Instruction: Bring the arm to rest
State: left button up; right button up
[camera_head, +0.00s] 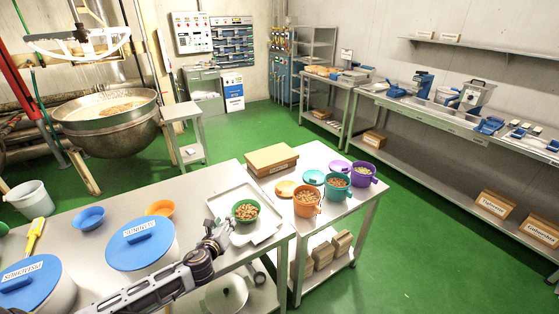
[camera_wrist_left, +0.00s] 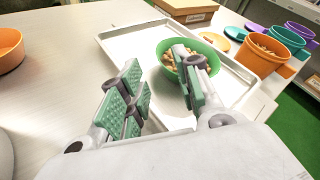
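My left gripper (camera_head: 222,232) is over the near edge of the metal tray, just in front of the green bowl (camera_head: 245,211). In the left wrist view my gripper (camera_wrist_left: 158,90) has its green-padded fingers spread apart, with nothing between them. The green bowl (camera_wrist_left: 212,56) holds brown nuts and stands on the tray (camera_wrist_left: 118,38) beyond the fingers. The right finger covers part of the bowl. I cannot tell whether that finger touches it. My right gripper is not in view.
Two white tubs with blue lids (camera_head: 141,243) stand to the left of my arm, near a blue bowl (camera_head: 89,218) and an orange bowl (camera_head: 160,208). A cardboard box (camera_head: 271,158) and several coloured buckets, one orange (camera_head: 307,201), stand beyond the tray. Green floor lies right of the table.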

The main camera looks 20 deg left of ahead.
pick_arm(q)
jog(key=shift+s+d+f+n, duration=0.25)
jog(key=shift+s+d+n, duration=0.25)
jog(key=shift+n, duration=0.5)
jog(key=s+d+f+n+g+h, duration=0.1)
jog(key=s+d+n+g+h, duration=0.1)
jog(key=s+d+n+g, duration=0.7)
jog(key=s+d+f+n+g+h, duration=0.1)
jog(key=s+d+n, duration=0.5)
jog(key=s+n, duration=0.8)
notch_tip(320, 180, down, 34)
jog(key=s+n+g, duration=0.1)
jog(key=s+g, duration=0.1)
jog(key=s+a+f, duration=0.2)
jog(key=s+f, duration=0.7)
jog(key=s, duration=0.1)
jog(key=s+a+f, duration=0.2)
jog(key=s+f, duration=0.8)
jog(key=s, duration=0.1)
jog(key=shift+s+a+g, duration=0.25)
jog(key=shift+a+g, duration=0.05)
jog(key=shift+g, duration=0.1)
